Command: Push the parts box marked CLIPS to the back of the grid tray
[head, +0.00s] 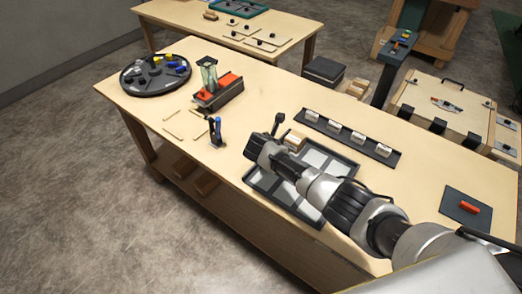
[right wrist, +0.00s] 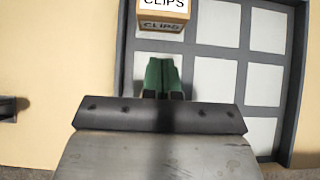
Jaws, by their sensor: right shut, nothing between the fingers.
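The CLIPS box (right wrist: 163,26) is a small tan box with white labels. In the right wrist view it stands at the top, over the left column of the grid tray (right wrist: 216,73), and the picture's top edge cuts it off. In the head view the box (head: 295,140) shows beside my right arm, at the far left part of the dark-framed tray (head: 316,158). My right gripper (right wrist: 164,66) has its green fingertips shut and empty, just below the box in the wrist view; whether they touch it I cannot tell. My arm hides much of the tray in the head view. My left gripper is not in view.
A dark strip (head: 345,140) with several pale blocks lies behind the tray. A blue-topped tool (head: 216,131), a red-and-grey device (head: 217,92) and a round black tray (head: 155,75) stand further left. A dark pad (head: 466,209) with a red part lies at the right.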

